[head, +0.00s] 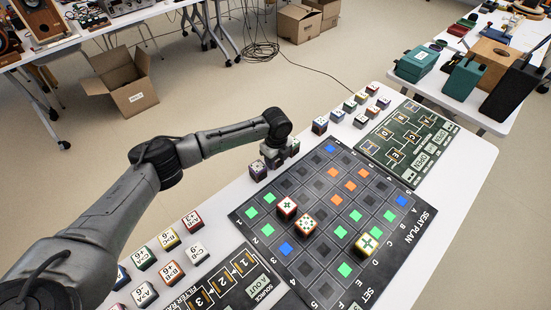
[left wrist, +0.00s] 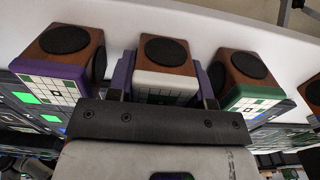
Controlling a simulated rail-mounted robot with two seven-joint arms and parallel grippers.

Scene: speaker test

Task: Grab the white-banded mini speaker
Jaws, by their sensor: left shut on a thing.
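The white-banded mini speaker (left wrist: 166,68) is a small wooden cube with a round black driver and a white band above a patterned face. It sits between the fingers of my left gripper (left wrist: 166,82), which is shut on it, in the left wrist view. In the head view my left gripper (head: 275,157) is low at the table's far left edge, beside the seat plan mat (head: 300,262); it largely hides the held speaker there. I cannot tell whether the speaker touches the table. My right gripper is not in view.
A purple-banded speaker (left wrist: 62,55) and a green-banded speaker (left wrist: 245,78) stand close on either side. The mat carries a few cubes, including a yellow-banded one (head: 367,241). More cubes stand in rows near a green board (head: 408,140) and at the near left.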

